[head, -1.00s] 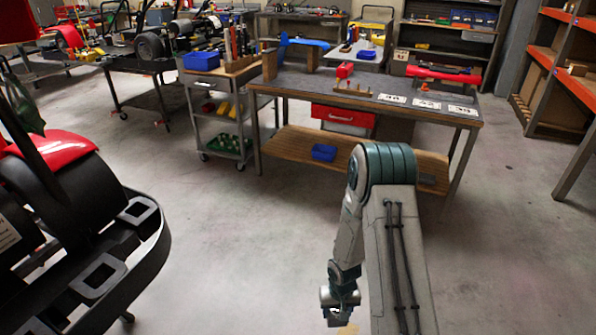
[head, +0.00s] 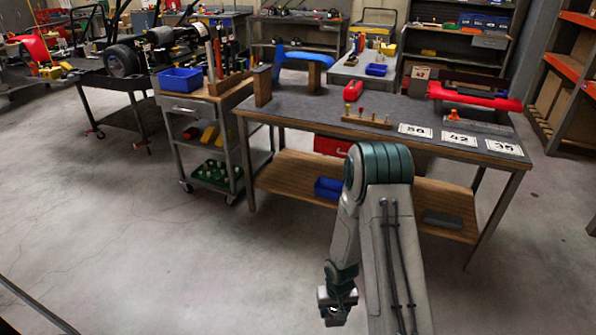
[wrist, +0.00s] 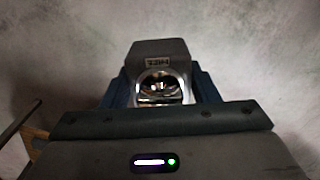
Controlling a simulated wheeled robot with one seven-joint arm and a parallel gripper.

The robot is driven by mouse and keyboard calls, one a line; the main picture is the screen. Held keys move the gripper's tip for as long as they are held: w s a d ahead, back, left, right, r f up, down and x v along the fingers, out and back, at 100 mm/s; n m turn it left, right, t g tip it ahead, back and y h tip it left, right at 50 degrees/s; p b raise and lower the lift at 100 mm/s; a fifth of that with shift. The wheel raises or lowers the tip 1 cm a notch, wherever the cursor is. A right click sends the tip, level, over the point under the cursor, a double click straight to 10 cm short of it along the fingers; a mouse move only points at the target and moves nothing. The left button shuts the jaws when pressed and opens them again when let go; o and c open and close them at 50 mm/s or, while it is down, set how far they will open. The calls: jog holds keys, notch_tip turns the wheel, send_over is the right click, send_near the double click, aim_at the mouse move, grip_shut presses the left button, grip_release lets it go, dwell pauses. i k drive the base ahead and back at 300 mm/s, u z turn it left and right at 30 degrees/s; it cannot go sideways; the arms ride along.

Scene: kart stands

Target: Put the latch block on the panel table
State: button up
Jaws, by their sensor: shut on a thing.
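A grey block with a small label and a round shiny metal part, which looks like the latch block (wrist: 158,48), sits between the dark blue fingers of my gripper (wrist: 160,92) in the wrist view. My gripper is shut on it. In the head view my gripper (head: 338,309) hangs low over the floor, short of the long workbench, and the block there is small and hard to make out. The workbench (head: 330,102) has a dark top and carries numbered plates (head: 459,138); no label shows whether it is the panel table.
On the workbench are a wooden peg rack (head: 367,121), a red part (head: 470,95) and a blue part on wooden stands (head: 304,62). A grey cart (head: 205,105) with a blue bin (head: 181,79) stands left of it. The floor in front is clear.

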aim_at(386, 113)
jog(key=i, duration=2.4)
jog(key=z, duration=1.25)
